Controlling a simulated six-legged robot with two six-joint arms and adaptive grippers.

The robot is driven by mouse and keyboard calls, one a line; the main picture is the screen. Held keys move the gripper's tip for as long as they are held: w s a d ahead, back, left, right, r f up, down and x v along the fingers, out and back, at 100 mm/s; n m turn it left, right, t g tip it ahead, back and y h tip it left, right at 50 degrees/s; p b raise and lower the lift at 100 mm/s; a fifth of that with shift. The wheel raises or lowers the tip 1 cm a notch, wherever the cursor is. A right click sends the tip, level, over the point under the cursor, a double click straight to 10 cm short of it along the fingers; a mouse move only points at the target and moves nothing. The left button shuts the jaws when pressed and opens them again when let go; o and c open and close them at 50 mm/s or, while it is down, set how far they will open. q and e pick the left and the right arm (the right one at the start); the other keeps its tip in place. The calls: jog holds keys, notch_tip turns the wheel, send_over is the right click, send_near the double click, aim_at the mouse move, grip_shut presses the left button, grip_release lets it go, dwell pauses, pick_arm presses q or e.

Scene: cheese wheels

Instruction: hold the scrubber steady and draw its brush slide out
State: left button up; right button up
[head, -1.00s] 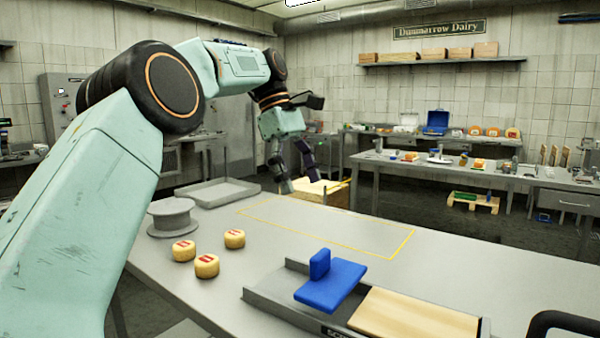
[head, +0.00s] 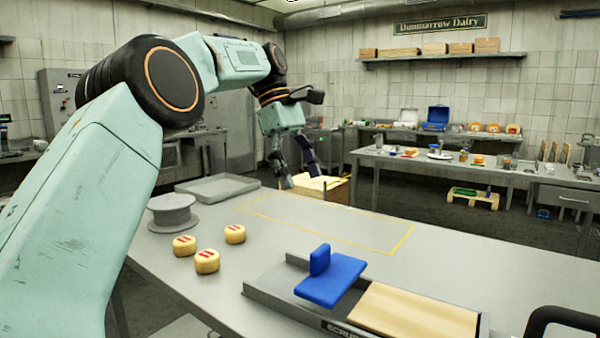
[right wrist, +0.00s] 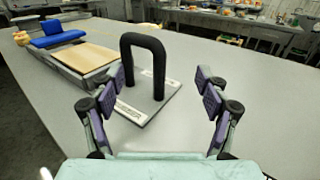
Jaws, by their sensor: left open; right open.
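The scrubber is a long grey tray (head: 263,294) at the table's front, with lettering on its side. A blue piece with an upright tab (head: 336,280) and a pale wooden board (head: 415,312) sit on it. The scrubber also shows at upper left in the right wrist view (right wrist: 62,70). A black loop handle (right wrist: 128,62) stands upright on a labelled grey plate (right wrist: 150,106) at its near end. My left gripper (head: 301,176) is open and empty, beyond the table's far side by a wooden crate. My right gripper (right wrist: 158,95) is open, its fingers either side of the handle, apart from it.
Several small cheeses (head: 207,261), a grey round stand (head: 172,214) and a shallow grey tray (head: 217,188) are on the table's left. A yellow outline (head: 390,250) marks clear tabletop. A wooden crate (head: 335,191) stands beyond. The tabletop right of the handle is bare.

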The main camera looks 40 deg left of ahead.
jog(key=shift+r, duration=1.65)
jog(key=shift+f, duration=5.05)
jog(key=shift+r, duration=0.15)
